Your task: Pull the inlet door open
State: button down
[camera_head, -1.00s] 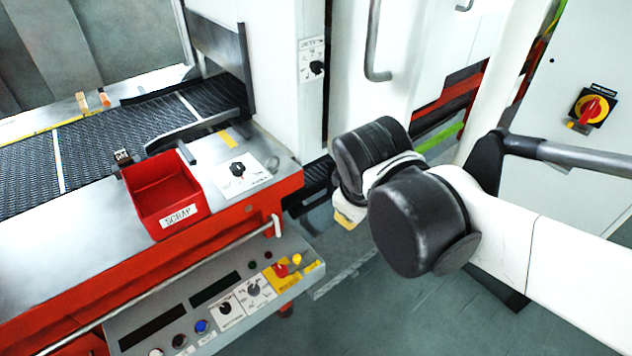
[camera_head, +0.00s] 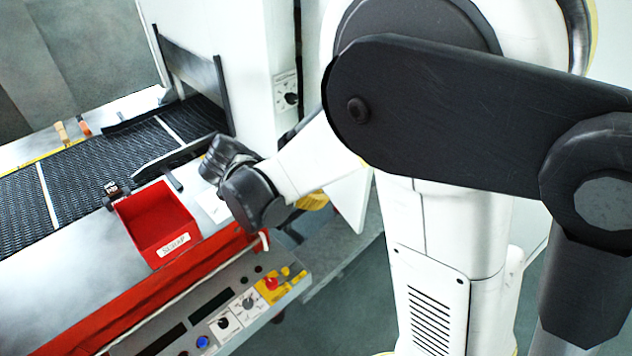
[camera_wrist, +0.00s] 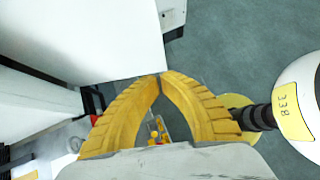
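A white panel (camera_head: 350,203), apparently the inlet door, shows below my arm in the head view, standing out from the white housing. Its handle and most of its face are hidden by my arm. In the wrist view a broad white panel (camera_wrist: 105,35) lies just beyond the fingertips. My gripper (camera_wrist: 161,77) has yellow curved fingers whose tips meet by the panel's lower edge, with no handle visible between them. Whether the tips touch the panel cannot be told. In the head view only a bit of yellow gripper (camera_head: 312,201) shows beside the panel.
The red scrap bin (camera_head: 158,225) and mesh belt (camera_head: 75,165) are at the left. The control panel (camera_head: 235,315) juts out at the front, below my wrist. The white housing (camera_head: 235,60) stands behind. Green-grey floor (camera_wrist: 240,45) is clear in the wrist view.

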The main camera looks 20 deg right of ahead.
aim_at(359, 201)
jog(key=x, duration=0.3)
jog(key=d+r+b+x, duration=0.1)
jog(key=x, duration=0.6)
jog(key=shift+w+d+r, duration=0.1)
jog(key=shift+d+r, duration=0.1)
jog(key=shift+d, duration=0.45)
jog(key=shift+b, duration=0.3)
